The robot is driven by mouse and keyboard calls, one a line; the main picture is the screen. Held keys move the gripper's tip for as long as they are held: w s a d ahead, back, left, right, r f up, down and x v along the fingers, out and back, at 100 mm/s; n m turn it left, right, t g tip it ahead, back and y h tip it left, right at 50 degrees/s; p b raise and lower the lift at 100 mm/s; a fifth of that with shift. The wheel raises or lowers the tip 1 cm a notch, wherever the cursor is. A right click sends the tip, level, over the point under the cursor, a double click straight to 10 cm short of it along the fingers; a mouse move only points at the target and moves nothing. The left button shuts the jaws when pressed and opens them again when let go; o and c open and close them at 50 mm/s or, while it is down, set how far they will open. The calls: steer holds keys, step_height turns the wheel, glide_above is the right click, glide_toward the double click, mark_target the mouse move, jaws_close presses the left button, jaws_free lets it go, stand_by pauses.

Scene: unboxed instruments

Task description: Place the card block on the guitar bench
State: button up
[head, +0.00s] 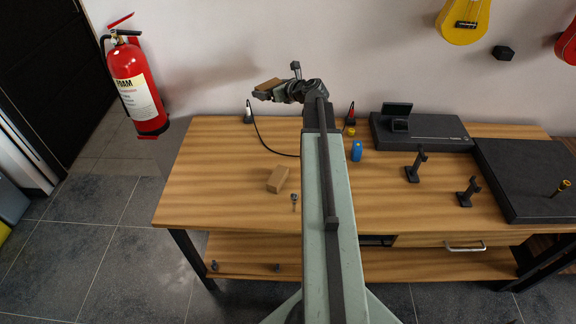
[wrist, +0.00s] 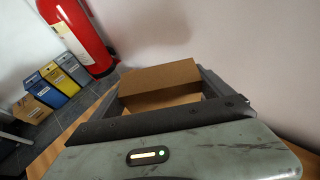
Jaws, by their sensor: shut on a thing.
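My gripper (head: 271,91) is at the far left end of my arm, raised above the back of the wooden guitar bench (head: 225,145). It is shut on a brown card block (head: 268,84). In the wrist view the card block (wrist: 160,82) lies between the dark jaws, with its upper face and near side showing. The held block appears clear of the bench top. A second tan block (head: 278,180) lies on the bench's left part, apart from my gripper.
A small key-like tool (head: 294,201) lies beside the tan block. A black cable runs from a small cone-shaped item (head: 248,113). A blue bottle (head: 356,151), dark stands (head: 415,165) and a black case (head: 420,132) occupy the right. The bench's left front is mostly bare.

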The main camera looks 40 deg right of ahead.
steer(key=shift+w+a+f, duration=0.15)
steer(key=shift+w, duration=0.1)
steer(key=shift+s+a+r, duration=0.1)
steer(key=shift+a+r, duration=0.1)
steer(key=shift+a, duration=0.1)
steer(key=shift+s+d+f, duration=0.1)
steer(key=shift+d+f, duration=0.05)
steer(key=shift+f, duration=0.15)
steer(key=s+d+f+b, duration=0.5)
steer(key=s+f+b, duration=0.1)
steer(key=s, duration=0.4)
steer(key=s+d+f+b, duration=0.4)
steer(key=s+f+b, duration=0.2)
steer(key=s, duration=0.4)
steer(key=shift+y, duration=0.3)
step_height(320, 180, down, 10)
steer(key=b, duration=1)
steer(key=shift+d, duration=0.1)
steer(key=shift+r, duration=0.2)
steer(key=shift+f, duration=0.15)
steer(key=o, duration=1.1)
steer(key=shift+c, duration=0.2)
